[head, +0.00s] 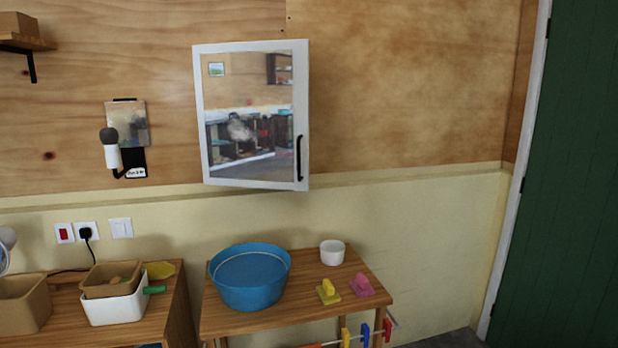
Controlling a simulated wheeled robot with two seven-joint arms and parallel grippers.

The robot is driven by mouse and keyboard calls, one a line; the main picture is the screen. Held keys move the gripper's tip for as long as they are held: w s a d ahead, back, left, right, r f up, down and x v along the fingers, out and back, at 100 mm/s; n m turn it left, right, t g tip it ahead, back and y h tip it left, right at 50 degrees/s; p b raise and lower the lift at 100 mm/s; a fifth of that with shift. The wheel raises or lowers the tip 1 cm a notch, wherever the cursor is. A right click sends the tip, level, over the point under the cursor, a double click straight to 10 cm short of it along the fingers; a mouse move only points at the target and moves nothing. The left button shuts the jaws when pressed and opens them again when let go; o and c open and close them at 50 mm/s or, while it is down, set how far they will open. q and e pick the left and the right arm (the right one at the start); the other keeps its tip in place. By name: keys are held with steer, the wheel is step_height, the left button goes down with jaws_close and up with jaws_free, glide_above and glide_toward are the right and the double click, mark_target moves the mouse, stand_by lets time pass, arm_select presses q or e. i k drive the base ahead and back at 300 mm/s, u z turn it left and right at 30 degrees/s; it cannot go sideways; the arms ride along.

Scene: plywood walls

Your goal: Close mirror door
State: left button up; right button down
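The mirror door (249,115) hangs on the wall at the upper middle of the head view, in a white frame with a black upright handle (299,157) near its right edge. Its lower edge slants down to the right while the wall trim behind rises, so the door seems angled out, with its handle side nearer me. The cabinet body behind it is hidden, so I cannot tell how wide the gap is. The mirror reflects a room with shelves. Neither of my grippers is in view.
Below the door stands a wooden table (318,285) with a blue basin (249,283), a white cup (332,252) and yellow and pink items. A green door (560,180) is at right. The wall right of the mirror is clear.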

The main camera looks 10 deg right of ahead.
mark_target(252, 98)
steer(key=u, duration=0.05)
steer(key=i, duration=0.95)
steer(key=u, duration=0.4)
